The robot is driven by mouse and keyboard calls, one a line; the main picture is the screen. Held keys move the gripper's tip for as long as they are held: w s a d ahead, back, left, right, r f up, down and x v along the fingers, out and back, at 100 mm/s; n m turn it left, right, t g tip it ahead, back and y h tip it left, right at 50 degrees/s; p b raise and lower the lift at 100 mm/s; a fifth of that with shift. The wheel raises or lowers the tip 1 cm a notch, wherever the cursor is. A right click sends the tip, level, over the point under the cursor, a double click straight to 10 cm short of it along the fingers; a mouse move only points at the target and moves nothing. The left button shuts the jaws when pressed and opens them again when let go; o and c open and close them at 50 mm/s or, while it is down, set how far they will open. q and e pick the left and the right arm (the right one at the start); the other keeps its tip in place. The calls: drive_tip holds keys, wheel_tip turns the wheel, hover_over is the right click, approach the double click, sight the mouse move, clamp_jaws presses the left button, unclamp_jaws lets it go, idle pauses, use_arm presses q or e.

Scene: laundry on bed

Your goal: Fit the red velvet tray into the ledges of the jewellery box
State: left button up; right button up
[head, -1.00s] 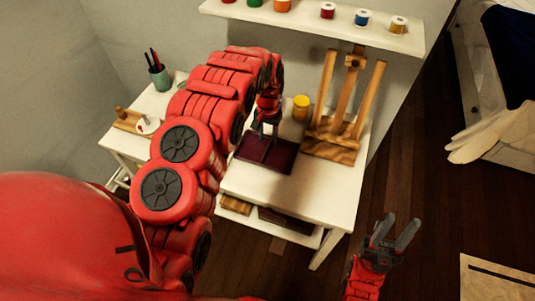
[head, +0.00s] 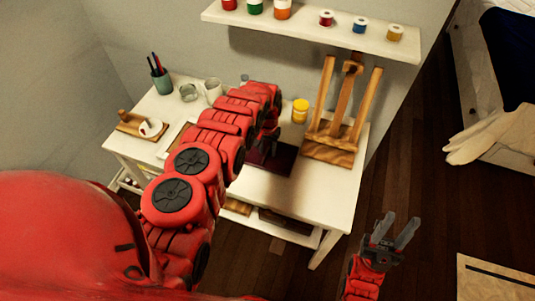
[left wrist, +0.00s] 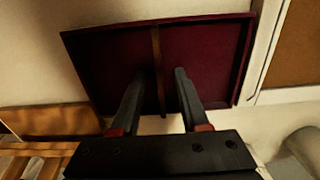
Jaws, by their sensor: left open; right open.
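The dark red velvet tray (head: 283,160) lies on the white table, in front of the easel and partly hidden by my left arm. In the left wrist view the tray (left wrist: 210,45) shows two compartments and a brown divider (left wrist: 157,55). My left gripper (left wrist: 160,76) is open, its fingers on either side of the divider; contact cannot be told. In the head view the left gripper (head: 266,146) is low over the tray, mostly hidden. My right gripper (head: 393,233) is open and empty, right of the table. I cannot make out a separate jewellery box with ledges.
A wooden easel (head: 340,140) and a yellow jar (head: 300,110) stand behind the tray. Cups (head: 213,91), a pen holder (head: 161,80) and a wooden stand (head: 140,125) are at the left. Paint pots line the wall shelf (head: 310,32). The table's front right is clear.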

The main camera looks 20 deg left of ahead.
use_arm(q)
clamp_jaws()
idle(1.3)
